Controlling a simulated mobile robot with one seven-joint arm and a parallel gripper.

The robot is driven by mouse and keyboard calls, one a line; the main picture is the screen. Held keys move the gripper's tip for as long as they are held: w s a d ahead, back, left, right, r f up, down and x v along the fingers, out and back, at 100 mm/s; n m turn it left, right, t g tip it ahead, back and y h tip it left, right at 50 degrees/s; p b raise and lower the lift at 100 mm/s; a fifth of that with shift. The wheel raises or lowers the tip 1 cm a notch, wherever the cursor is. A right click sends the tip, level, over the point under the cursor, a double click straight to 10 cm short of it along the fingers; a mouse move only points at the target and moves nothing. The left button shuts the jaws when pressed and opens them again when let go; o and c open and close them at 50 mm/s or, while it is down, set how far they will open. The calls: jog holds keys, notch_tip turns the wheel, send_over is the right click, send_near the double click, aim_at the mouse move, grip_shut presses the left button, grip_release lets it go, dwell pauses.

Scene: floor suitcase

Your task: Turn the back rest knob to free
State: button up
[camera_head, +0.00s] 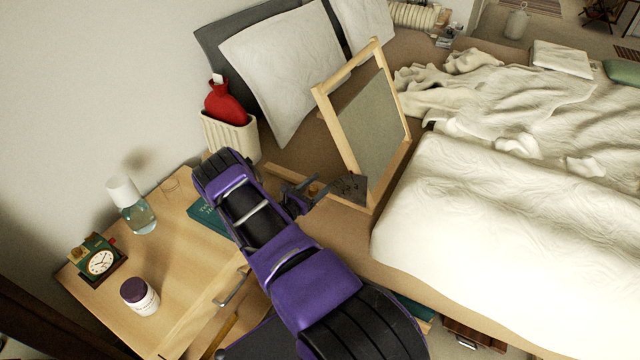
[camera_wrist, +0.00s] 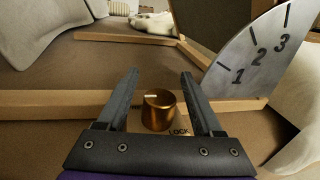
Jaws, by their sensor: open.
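The back rest (camera_head: 373,125) is a light wood frame with a grey panel, standing tilted up on the bed. Its knob (camera_wrist: 159,110) is a copper-coloured cylinder with a pale mark on top, set by the wooden rail. The word LOCK shows on a plate (camera_wrist: 180,131) to the knob's lower right; any other label is hidden. A grey dial plate (camera_wrist: 259,57) marked 1, 2, 3 stands to the right; it also shows in the head view (camera_head: 349,188). My gripper (camera_wrist: 160,75) is open, with one finger on each side of the knob, with gaps between; it shows in the head view too (camera_head: 318,190).
A bedside table (camera_head: 185,262) at the left holds a carafe (camera_head: 138,215), clock (camera_head: 101,262), bottle (camera_head: 140,297) and teal book (camera_head: 207,216). A red hot water bottle (camera_head: 225,104) sits in a ribbed bin (camera_head: 230,137). Pillows (camera_head: 280,62) and a thick white cover (camera_head: 500,225) flank the frame.

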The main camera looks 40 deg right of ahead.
jog(key=shift+d, duration=0.1)
grip_shut()
dwell(0.3)
